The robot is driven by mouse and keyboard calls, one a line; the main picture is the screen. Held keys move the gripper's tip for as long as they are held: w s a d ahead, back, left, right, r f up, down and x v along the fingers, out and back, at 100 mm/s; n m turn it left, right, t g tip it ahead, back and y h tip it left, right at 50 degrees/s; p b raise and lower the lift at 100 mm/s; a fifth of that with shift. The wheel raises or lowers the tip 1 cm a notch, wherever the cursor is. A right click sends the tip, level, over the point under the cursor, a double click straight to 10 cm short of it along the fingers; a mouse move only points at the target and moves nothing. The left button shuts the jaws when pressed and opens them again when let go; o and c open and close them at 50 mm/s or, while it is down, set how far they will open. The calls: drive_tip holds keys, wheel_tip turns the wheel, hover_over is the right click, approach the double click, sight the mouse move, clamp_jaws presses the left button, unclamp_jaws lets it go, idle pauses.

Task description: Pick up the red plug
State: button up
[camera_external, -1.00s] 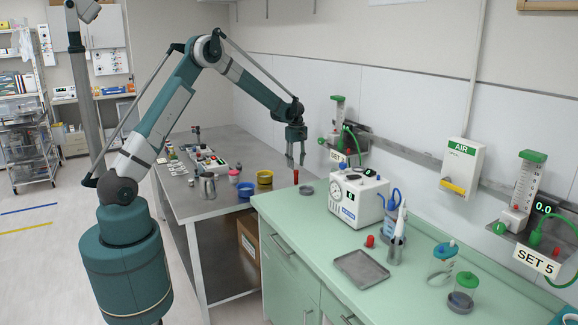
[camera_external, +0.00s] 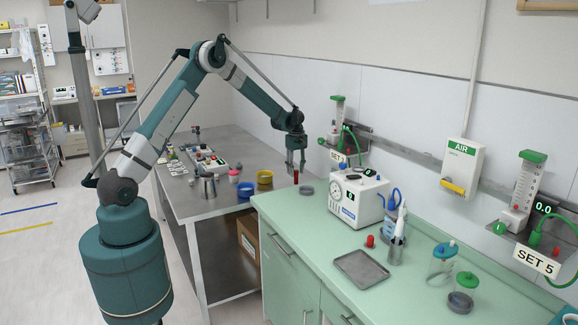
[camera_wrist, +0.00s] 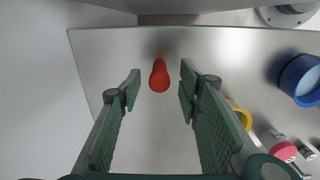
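The red plug (camera_external: 296,177) stands upright near the right edge of the grey metal table (camera_external: 218,210), beside the green counter. It also shows in the wrist view (camera_wrist: 159,77), in the gap between my fingers and apart from both. My gripper (camera_external: 296,171) points down over the plug, with its tips around the height of the plug's top. In the wrist view my gripper (camera_wrist: 159,90) is open, with green padded fingers left and right and nothing held.
Another red piece (camera_external: 370,241) lies on the green counter (camera_external: 320,235).

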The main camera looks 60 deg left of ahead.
sight(296, 174)
drive_tip(key=shift+f, duration=1.6)
drive_tip(key=shift+c, duration=0.5)
drive_tip(key=c, duration=0.6)
